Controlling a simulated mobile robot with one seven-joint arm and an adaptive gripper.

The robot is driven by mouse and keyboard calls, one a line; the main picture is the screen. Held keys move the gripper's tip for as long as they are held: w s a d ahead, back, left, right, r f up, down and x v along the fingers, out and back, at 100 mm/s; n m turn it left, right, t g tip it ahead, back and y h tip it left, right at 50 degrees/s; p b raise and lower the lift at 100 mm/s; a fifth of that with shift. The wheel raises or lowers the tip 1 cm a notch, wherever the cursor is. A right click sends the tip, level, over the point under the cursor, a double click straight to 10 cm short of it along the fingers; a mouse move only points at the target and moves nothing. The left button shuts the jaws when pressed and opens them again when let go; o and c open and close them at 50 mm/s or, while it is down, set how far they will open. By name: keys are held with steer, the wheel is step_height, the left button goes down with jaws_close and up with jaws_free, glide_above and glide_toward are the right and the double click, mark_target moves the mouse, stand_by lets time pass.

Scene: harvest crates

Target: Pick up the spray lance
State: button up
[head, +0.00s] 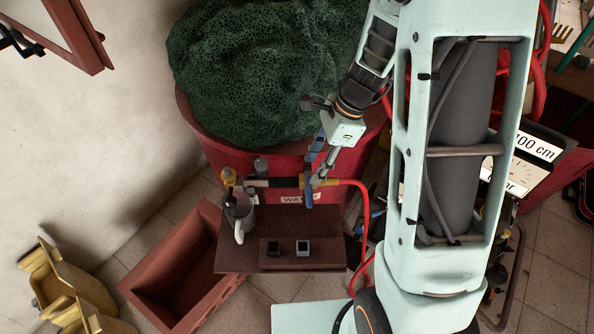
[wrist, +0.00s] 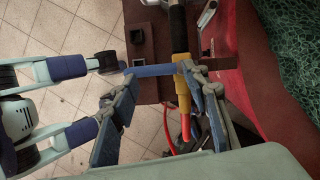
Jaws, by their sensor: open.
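The spray lance (head: 286,183) lies level across the front of the red tub, black along its shaft with a yellow section. A red hose runs off its right end. In the wrist view the lance (wrist: 178,32) shows as a dark shaft, a yellow section and the red hose beyond. My gripper (head: 314,175) is open at the lance's hose end. In the wrist view its blue-padded fingers (wrist: 160,112) stand apart, with the yellow section near the right finger. I cannot tell whether they touch it. My gripper partly hides the lance in the head view.
The red tub (head: 222,150) behind carries green netting (head: 262,70). An empty red-brown crate (head: 165,285) stands lower left.

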mark_target(290, 179)
steer(key=w, duration=0.1)
steer(key=w+m, duration=0.1)
steer(key=w+a+f, duration=0.1)
steer(key=shift+a+m+t+y, duration=0.1)
steer(key=shift+m+t+y, duration=0.2)
steer(key=x, duration=0.4)
steer(key=shift+w+a+f+b, duration=0.1)
steer(key=shift+a+f+b, duration=0.2)
steer(key=shift+b, duration=0.1)
steer(key=shift+a+x, duration=0.15)
steer(key=shift+x, duration=1.3)
steer(key=shift+a+x, duration=0.15)
steer(key=shift+x, duration=1.25)
steer(key=shift+r, duration=0.15)
steer(key=shift+c, duration=0.6)
jaws_close()
